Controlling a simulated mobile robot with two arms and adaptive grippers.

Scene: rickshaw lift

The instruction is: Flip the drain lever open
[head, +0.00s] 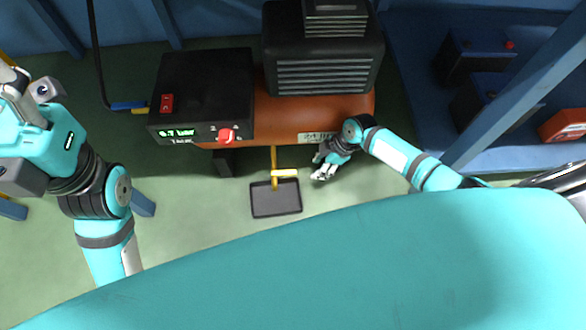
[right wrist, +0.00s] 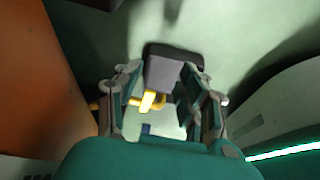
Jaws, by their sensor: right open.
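In the right wrist view the lever (right wrist: 148,101) appears between my fingers, nearer the left one; contact cannot be told. My right gripper (head: 323,170) is open and empty, just right of the lever; its spread fingers also show in the right wrist view (right wrist: 160,82). My left gripper (head: 10,82) is far left at the picture's edge, only partly in view, away from the lever.
A dark drip tray (head: 276,209) lies on the floor under the drain. A blue beam (head: 520,90) crosses at right.

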